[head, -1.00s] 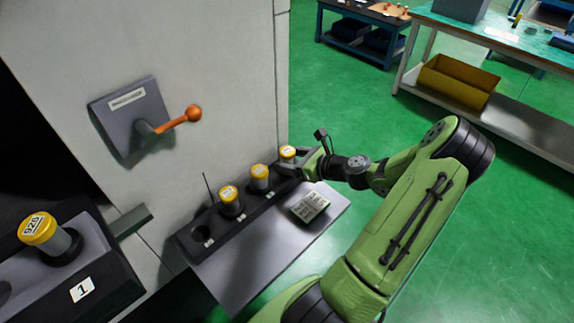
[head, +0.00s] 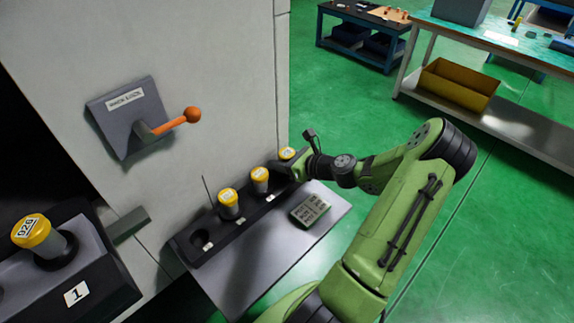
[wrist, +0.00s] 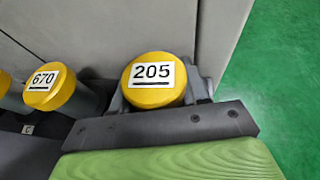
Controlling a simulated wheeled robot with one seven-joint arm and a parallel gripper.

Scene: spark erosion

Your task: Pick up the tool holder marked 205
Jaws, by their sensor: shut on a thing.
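The tool holder marked 205 (wrist: 153,92) has a yellow cap with a white label and shows large in the wrist view. In the head view its yellow top (head: 287,153) is at the far end of the dark rack (head: 215,243). My gripper (wrist: 158,98) is shut around it, with a grey jaw on each side below the cap. In the head view my gripper (head: 291,165) reaches it from the right. The holder's lower body is hidden, so I cannot tell whether it is clear of its socket.
The holder marked 670 (wrist: 49,87) stands close to the left. Another yellow-capped holder (head: 229,203) and an empty socket (head: 199,240) are nearer on the rack. A grey wall (head: 235,90) rises behind, with an orange-knobbed lever (head: 180,120). A keypad-like item (head: 311,209) lies on the shelf.

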